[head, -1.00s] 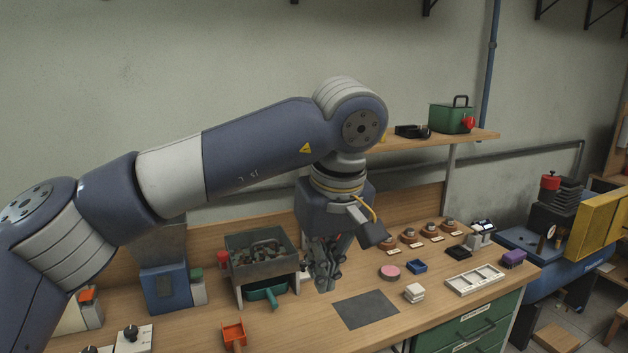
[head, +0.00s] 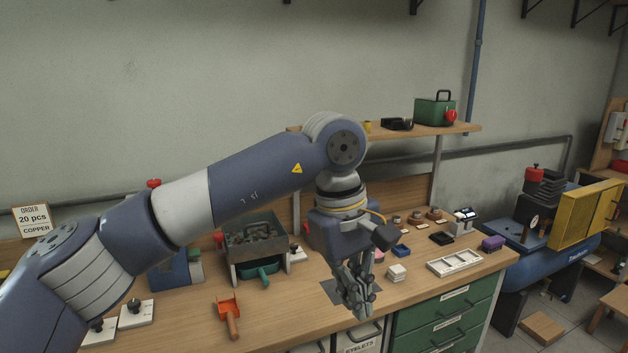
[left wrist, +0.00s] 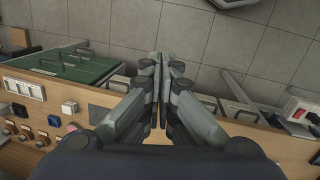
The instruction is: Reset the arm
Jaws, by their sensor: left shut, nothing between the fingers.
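My left arm reaches in from the left in the head view, over the wooden workbench (head: 290,308). My left gripper (head: 362,312) points down near the bench's front edge, above the green drawers' left side. Its fingers are together with nothing between them. In the left wrist view the left gripper (left wrist: 162,60) is also shut, over the bench edge and the tiled floor (left wrist: 225,40). A dark grey mat (head: 333,289) is partly hidden behind the gripper. My right gripper shows in neither view.
An orange scoop (head: 229,312), a metal bin of parts (head: 255,240), a white stack (head: 397,273) and a white tray (head: 455,263) stand on the bench. A shelf (head: 400,133) carries a green box (head: 434,111). A blue compressor (head: 550,264) stands at the right.

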